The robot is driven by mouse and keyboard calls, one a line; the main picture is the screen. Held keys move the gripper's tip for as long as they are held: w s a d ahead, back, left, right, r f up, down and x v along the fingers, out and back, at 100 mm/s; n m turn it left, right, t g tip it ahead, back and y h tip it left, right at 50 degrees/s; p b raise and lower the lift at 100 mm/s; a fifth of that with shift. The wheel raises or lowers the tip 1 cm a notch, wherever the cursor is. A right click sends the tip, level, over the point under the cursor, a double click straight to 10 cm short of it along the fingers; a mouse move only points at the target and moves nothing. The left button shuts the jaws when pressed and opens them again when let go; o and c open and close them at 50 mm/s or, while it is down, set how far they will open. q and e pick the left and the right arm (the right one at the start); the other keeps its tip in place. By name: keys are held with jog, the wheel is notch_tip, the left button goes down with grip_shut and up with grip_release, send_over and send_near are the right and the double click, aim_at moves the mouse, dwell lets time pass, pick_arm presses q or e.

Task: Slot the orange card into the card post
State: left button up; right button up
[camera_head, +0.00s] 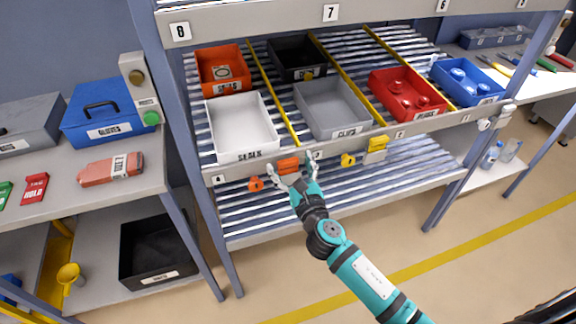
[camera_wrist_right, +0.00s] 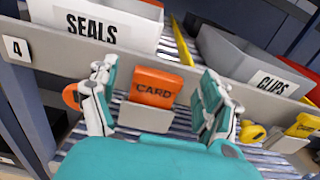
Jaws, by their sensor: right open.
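The orange card (camera_head: 289,165), marked CARD, stands upright at the shelf's front edge below the white SEALS bin. In the right wrist view the orange card (camera_wrist_right: 156,86) has its lower edge in or behind a grey holder (camera_wrist_right: 145,117), which looks like the card post. My right gripper (camera_head: 292,170) is open. In the wrist view its fingers (camera_wrist_right: 157,78) are spread on either side of the card, with gaps on both sides. I cannot tell how deep the card sits in the holder. My left gripper is not in view.
A round orange part (camera_head: 255,184) is left of the card. A yellow card in a grey holder (camera_head: 376,146) and a round yellow part (camera_head: 348,160) are to the right. The white SEALS bin (camera_head: 243,155) and grey CLIPS bin (camera_head: 345,133) stand above. The slatted lower shelf (camera_head: 260,228) is bare.

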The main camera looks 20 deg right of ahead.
jog(key=shift+w, duration=0.6)
jog(key=shift+s, duration=0.1)
jog(key=c, duration=1)
jog(key=shift+o, duration=0.2)
